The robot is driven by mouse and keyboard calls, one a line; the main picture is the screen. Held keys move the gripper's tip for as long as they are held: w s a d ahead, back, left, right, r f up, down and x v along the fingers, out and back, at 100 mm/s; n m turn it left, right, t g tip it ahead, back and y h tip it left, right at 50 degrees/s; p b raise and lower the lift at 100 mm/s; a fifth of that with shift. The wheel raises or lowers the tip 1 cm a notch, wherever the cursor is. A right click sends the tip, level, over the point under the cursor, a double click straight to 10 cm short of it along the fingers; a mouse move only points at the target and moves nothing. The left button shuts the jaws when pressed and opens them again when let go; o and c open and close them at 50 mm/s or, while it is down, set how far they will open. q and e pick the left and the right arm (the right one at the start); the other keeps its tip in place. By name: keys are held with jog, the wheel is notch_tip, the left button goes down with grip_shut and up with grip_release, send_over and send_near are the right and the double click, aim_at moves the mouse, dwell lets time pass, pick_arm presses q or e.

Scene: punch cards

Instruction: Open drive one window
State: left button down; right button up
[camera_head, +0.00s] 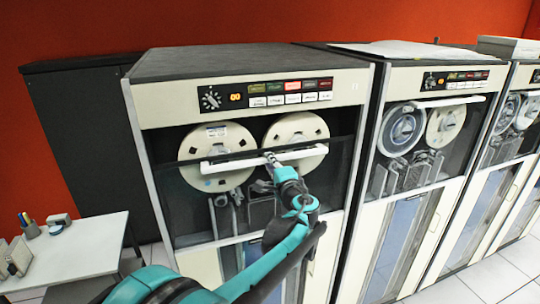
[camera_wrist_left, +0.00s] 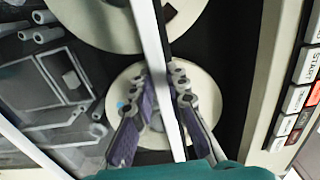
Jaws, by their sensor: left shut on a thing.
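Drive one is the nearest tape cabinet (camera_head: 352,90), with two cream reels behind its front. Its dark glass window (camera_head: 340,165) has a white handle (camera_head: 225,165) along its top edge. The window sits partly lowered: the handle crosses the reels and their upper parts show above it. My left gripper (camera_head: 270,158) is shut on the handle near its middle. In the left wrist view, the left gripper's fingers (camera_wrist_left: 162,82) lie on both sides of the white handle (camera_wrist_left: 150,35), with a reel behind. My right gripper is not in view.
A second tape drive (camera_head: 440,85) stands to the right with its handle high under its panel; a third stands beyond. Drive one's button panel (camera_head: 290,92) is above the reels. A small white table (camera_head: 80,245) with desk items is at the left.

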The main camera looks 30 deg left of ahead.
pick_arm(q)
notch_tip(320, 180, down, 32)
jog(key=b, duration=2)
jog(key=shift+r, duration=0.25)
jog(key=c, duration=1.5)
grip_release()
jog(key=shift+d, duration=0.1)
jog(key=v, duration=1.2)
